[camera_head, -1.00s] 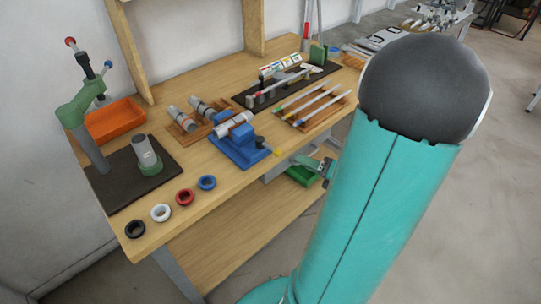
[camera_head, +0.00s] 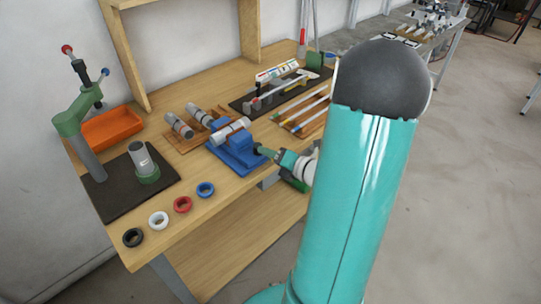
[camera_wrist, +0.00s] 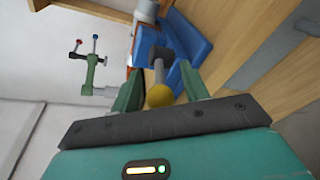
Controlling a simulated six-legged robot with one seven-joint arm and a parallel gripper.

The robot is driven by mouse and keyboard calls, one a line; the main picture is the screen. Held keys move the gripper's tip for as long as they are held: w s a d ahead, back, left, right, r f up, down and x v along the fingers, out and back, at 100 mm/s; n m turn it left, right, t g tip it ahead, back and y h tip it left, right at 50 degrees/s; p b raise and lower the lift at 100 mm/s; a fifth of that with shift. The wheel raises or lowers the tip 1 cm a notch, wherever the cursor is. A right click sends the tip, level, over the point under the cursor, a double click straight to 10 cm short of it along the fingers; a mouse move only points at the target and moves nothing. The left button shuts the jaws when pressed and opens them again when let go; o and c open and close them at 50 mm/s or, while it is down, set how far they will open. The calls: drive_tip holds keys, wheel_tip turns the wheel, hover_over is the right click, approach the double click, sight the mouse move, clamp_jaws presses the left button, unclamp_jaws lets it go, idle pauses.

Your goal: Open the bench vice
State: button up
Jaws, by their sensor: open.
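The blue bench vice (camera_head: 238,156) sits near the front edge of the wooden bench, with a silver tube (camera_head: 231,131) lying at its jaws. It also shows in the wrist view (camera_wrist: 190,42). Its grey handle bar with a yellow ball end (camera_wrist: 160,96) points toward the wrist camera. My gripper (camera_head: 268,153) is at the front of the vice, and its green fingers (camera_wrist: 160,84) are open on either side of the handle. In the wrist view there is a gap between the fingers and the bar. In the head view my gripper hides the yellow ball.
A green press (camera_head: 75,125) and an orange bin (camera_head: 112,129) stand at the left. Several coloured rings (camera_head: 183,204) lie along the front edge. Tubes on a wooden rack (camera_head: 178,127) lie behind the vice. Colour-tipped rods (camera_head: 300,112) lie to its right.

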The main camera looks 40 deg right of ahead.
drive_tip(key=shift+w, duration=0.1)
clamp_jaws()
